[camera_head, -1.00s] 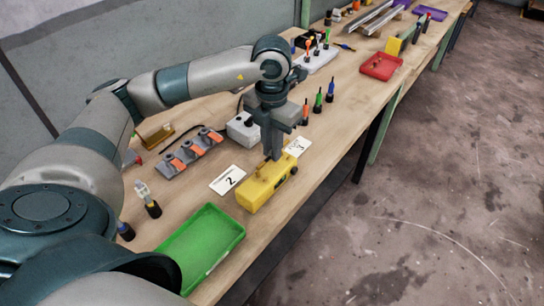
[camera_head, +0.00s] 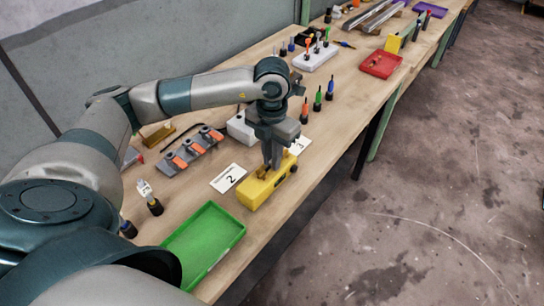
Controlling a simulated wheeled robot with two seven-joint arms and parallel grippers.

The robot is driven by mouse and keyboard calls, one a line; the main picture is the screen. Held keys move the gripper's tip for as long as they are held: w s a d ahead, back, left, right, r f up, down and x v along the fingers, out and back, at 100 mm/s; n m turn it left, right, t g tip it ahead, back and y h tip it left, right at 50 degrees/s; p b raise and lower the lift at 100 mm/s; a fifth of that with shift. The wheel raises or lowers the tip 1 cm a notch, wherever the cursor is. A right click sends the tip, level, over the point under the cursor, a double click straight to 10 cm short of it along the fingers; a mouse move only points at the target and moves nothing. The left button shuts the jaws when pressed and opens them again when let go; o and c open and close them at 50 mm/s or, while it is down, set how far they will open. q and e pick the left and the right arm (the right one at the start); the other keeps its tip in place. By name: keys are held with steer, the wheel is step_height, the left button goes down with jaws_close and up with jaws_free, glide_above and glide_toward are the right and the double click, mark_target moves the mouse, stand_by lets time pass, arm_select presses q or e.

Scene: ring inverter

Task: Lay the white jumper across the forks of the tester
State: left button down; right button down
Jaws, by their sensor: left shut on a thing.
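The tester looks to be the yellow block (camera_head: 264,190) near the front edge of the bench, with a dark round knob at its right end. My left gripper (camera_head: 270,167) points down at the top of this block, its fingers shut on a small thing. I take that thing for the white jumper, but the fingers hide it and its outline is too small to make out. I cannot tell whether it touches the forks, which are also hard to see here. My right gripper is not in view.
A green tray (camera_head: 203,245) lies in front of the yellow block. White cards (camera_head: 228,178) lie beside it. A grey rack with orange parts (camera_head: 190,150) stands behind. Several coloured-top tools (camera_head: 317,98) stand to the right, before a red tray (camera_head: 380,65).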

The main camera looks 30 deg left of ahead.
arm_select(q)
steer(key=shift+f, duration=0.15)
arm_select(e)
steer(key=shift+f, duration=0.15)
arm_select(q)
steer(key=c, duration=1.7)
jaws_free()
steer(key=shift+c, duration=0.2)
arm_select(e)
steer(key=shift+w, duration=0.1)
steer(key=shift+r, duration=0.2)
